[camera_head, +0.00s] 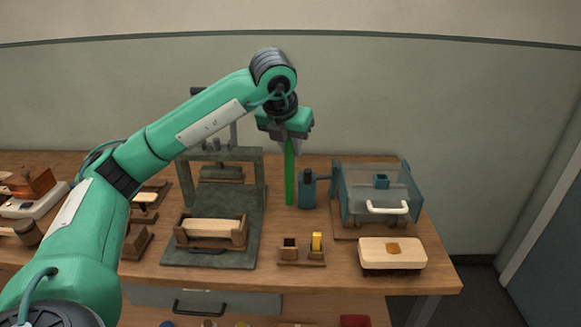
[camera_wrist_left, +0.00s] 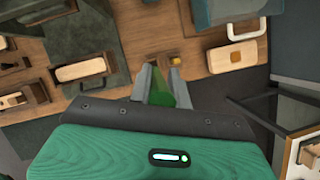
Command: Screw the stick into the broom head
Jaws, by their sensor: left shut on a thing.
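My left gripper (camera_head: 290,142) is shut on the upper end of a green stick (camera_head: 290,178), which hangs upright below it. The left wrist view shows the stick (camera_wrist_left: 160,92) between the two grey fingers. The stick's lower end shows near the blue bottle-like object; I cannot tell whether it touches anything. A cream broom head (camera_head: 374,252) with dark bristles underneath and a brown square on top lies at the table's front right, apart from the stick. It also shows in the left wrist view (camera_wrist_left: 221,63). My right gripper is not in view.
A dark press frame (camera_head: 256,190) with a cream block (camera_head: 211,227) in a wooden holder stands left of the stick. A clear-walled blue box (camera_head: 365,215) with a white handle stands behind the broom head. A small wooden holder (camera_head: 301,263) sits at the front. The wooden table (camera_head: 300,225) has little free room.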

